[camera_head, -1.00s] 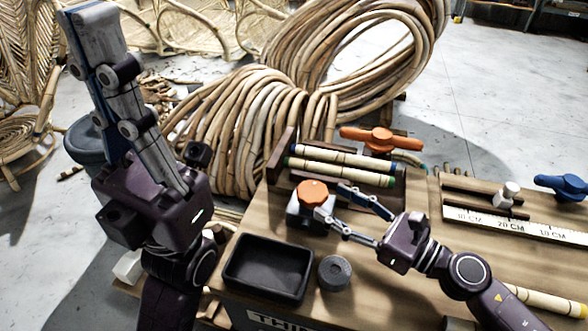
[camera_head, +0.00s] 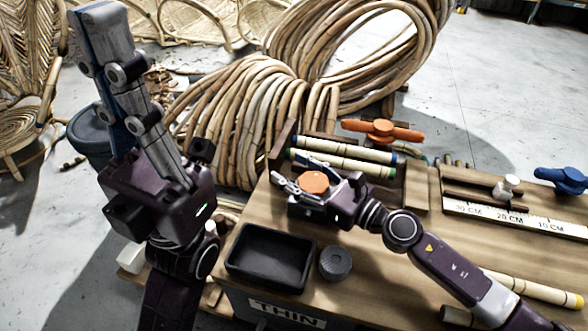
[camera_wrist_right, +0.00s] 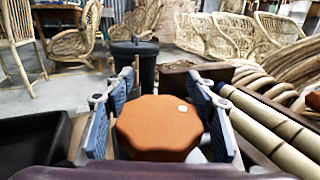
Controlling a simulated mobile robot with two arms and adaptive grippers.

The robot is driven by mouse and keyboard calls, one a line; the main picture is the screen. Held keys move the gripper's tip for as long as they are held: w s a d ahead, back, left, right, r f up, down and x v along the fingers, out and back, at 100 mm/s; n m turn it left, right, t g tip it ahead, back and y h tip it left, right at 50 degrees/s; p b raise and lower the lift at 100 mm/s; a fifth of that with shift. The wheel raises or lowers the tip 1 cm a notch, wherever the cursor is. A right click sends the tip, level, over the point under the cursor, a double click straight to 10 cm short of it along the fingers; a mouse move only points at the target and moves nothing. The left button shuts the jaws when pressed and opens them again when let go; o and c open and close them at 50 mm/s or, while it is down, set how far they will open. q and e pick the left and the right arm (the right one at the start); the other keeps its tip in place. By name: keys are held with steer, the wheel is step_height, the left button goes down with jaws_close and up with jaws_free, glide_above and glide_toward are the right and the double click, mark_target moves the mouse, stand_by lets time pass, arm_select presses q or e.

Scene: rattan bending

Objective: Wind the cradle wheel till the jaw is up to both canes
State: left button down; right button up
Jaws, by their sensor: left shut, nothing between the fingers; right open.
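The orange cradle wheel (camera_head: 314,182) sits on its grey block at the left part of the bench. My right gripper (camera_head: 297,176) is open, with its fingers on either side of the wheel; the wheel also fills the space between the blue finger pads in the right wrist view (camera_wrist_right: 158,125). I cannot tell whether the pads touch it. Two canes, one with blue ends (camera_head: 345,148) and one with green ends (camera_head: 340,164), lie side by side in the cradle behind the wheel. The jaw's gap to the canes is hidden by my gripper. My left gripper (camera_head: 92,12) is shut, empty and raised at the left.
A black tray (camera_head: 270,262) and a dark round knob (camera_head: 335,262) are at the bench front. An orange handle (camera_head: 383,130) stands behind the canes. A ruler (camera_head: 510,218) and blue handle (camera_head: 562,180) are at right. Rattan coils (camera_head: 245,120) stand behind.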

steer(key=c, duration=1)
steer(key=shift+f, duration=0.1)
steer(key=shift+c, duration=1.2)
